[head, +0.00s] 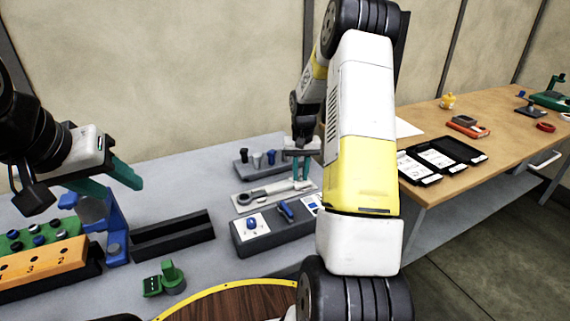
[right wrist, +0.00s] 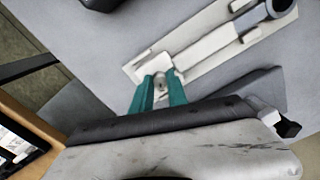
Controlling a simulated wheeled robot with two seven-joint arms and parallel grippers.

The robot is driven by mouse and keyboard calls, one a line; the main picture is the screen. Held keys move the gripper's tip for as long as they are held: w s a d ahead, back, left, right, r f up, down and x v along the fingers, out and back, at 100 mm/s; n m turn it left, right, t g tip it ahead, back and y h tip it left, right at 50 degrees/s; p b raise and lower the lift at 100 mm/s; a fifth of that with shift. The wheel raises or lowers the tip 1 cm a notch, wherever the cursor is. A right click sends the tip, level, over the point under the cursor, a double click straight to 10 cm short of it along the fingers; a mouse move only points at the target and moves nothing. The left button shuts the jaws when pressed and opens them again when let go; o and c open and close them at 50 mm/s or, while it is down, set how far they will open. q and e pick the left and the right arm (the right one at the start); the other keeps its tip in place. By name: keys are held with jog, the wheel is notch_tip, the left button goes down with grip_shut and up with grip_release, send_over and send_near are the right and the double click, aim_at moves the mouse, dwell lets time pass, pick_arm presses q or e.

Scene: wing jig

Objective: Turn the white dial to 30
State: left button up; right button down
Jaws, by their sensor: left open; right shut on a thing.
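A grey control box (head: 262,240) stands on the grey table. On it are a white square plate with a blue knob (head: 251,224), a blue lever (head: 285,210) and a white-and-blue plate (head: 312,202) partly hidden by my right arm. I cannot tell which is the white dial, or read any number. My right gripper (head: 301,178) is behind the box, shut on the end of a pale wrench-like tool (head: 275,189) at its light tray. The right wrist view shows the fingers (right wrist: 161,92) around that end. My left gripper (head: 122,185) is open and empty, at left, away from the box.
A grey rack with small knobbed pegs (head: 255,162) stands behind the tray. A black slotted block (head: 172,236), a blue stand (head: 113,225), a green piece (head: 165,278) and an orange numbered block (head: 40,262) are left. A wooden table (head: 440,130) with black trays is right.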

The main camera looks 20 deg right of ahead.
jog(key=n, duration=1.1)
jog(key=shift+n, duration=0.4)
dwell(0.3)
jog(key=c, duration=1.3)
grip_release()
jog(key=shift+r, duration=0.1)
notch_tip(320, 180, up, 8)
jog(key=shift+w+f, duration=0.1)
jog(key=shift+f, duration=0.05)
